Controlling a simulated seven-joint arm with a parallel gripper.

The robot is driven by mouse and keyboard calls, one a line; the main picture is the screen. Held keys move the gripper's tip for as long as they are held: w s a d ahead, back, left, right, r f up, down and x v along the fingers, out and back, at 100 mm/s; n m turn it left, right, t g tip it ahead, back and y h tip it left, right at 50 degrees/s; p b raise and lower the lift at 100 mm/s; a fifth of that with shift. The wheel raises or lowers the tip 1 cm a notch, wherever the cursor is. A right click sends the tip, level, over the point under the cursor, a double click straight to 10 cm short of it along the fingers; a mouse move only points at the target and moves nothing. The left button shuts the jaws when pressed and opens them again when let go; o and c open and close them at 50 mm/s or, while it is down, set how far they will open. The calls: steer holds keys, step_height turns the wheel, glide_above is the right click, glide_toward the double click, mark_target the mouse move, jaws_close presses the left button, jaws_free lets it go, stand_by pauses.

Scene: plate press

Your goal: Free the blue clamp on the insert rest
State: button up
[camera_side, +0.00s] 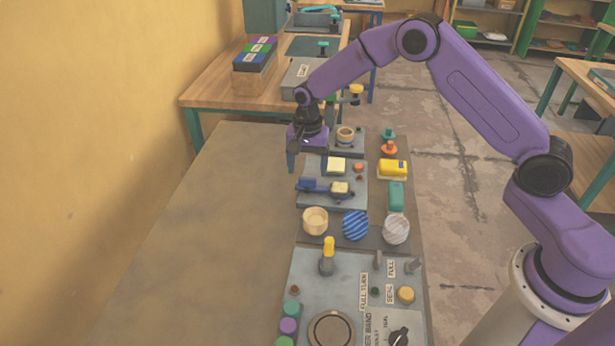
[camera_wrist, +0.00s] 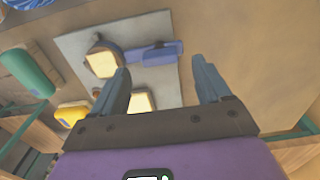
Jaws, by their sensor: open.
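The insert rest (camera_side: 318,201) is a grey plate on the bench; it also shows in the wrist view (camera_wrist: 75,43). The blue clamp (camera_side: 315,185) lies across it, with its blue bar (camera_wrist: 158,54) reaching a cream block (camera_side: 340,187). In the wrist view its arm touches or overlaps that block (camera_wrist: 103,64); I cannot tell which. A second cream block (camera_side: 336,165) sits farther back, partly hidden by a finger in the wrist view (camera_wrist: 141,102). My gripper (camera_side: 307,163) is open and empty, above the back left of the plate. The clamp appears between and beyond its fingertips (camera_wrist: 162,70).
A yellow block (camera_side: 393,168) and a teal piece (camera_side: 396,196) stand right of the plate. A wooden cup (camera_side: 315,220), a blue striped disc (camera_side: 355,225) and a pale striped disc (camera_side: 396,229) are in front. A round fixture (camera_side: 346,134) stands behind. The bench's left side is clear.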

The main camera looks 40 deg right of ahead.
mark_target(308, 178)
steer(key=shift+f, duration=2.05)
steer(key=c, duration=1.1)
steer(key=shift+o, duration=0.2)
